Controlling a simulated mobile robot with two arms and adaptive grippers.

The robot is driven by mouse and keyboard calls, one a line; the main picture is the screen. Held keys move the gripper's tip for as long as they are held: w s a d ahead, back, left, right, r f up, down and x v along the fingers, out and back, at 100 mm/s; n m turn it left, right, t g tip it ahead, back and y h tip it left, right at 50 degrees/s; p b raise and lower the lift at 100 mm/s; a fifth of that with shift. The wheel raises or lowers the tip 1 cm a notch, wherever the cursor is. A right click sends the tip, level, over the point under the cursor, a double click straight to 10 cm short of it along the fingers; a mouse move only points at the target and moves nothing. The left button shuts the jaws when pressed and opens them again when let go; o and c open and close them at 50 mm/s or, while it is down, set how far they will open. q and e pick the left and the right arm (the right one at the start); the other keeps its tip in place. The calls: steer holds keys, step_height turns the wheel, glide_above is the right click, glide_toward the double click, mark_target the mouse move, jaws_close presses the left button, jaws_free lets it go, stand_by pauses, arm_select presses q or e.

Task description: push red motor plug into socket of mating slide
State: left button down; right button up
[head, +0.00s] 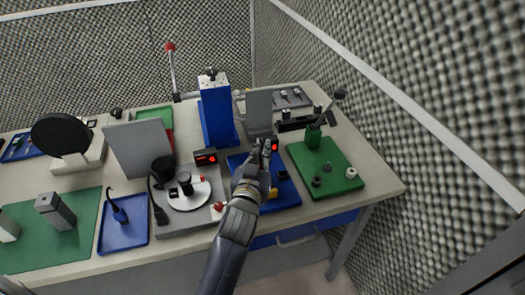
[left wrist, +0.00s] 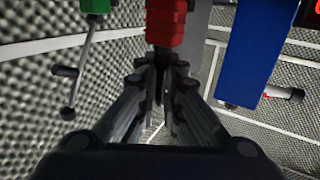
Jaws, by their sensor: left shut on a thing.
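My left gripper (head: 266,150) reaches over the blue mat (head: 288,199) right of the table's middle. In the left wrist view my left gripper (left wrist: 162,75) has its fingers close together at the red plug (left wrist: 164,27), a stepped red block. The fingers are shut on it. In the head view a small red spot (head: 274,147) shows beside the fingertips; I cannot tell if it is the plug. The socket and the mating slide cannot be made out with certainty; the gripper and arm cover part of the blue mat. My right gripper is not in view.
A tall blue block (head: 217,120) stands behind and left of the gripper. It also shows in the left wrist view (left wrist: 250,55). A grey upright panel (head: 260,108) is behind. A green plate (head: 335,178) with a lever post lies right. A black display box (head: 205,158) is left.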

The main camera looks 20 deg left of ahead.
arm_select(q)
steer(key=shift+s+d+f+b, duration=0.1)
steer(key=shift+d+f+b, duration=0.2)
steer(key=shift+f, duration=0.25)
steer(key=shift+f, duration=0.5)
steer(key=c, duration=1.7)
jaws_free()
steer(key=shift+o, duration=0.2)
steer(key=s, duration=0.8)
steer(key=shift+d+r, duration=0.15)
steer(key=shift+r, duration=0.15)
steer(key=shift+w, duration=0.1)
steer(key=w, duration=0.8)
steer(key=shift+a, duration=0.35)
steer(key=shift+r, duration=0.25)
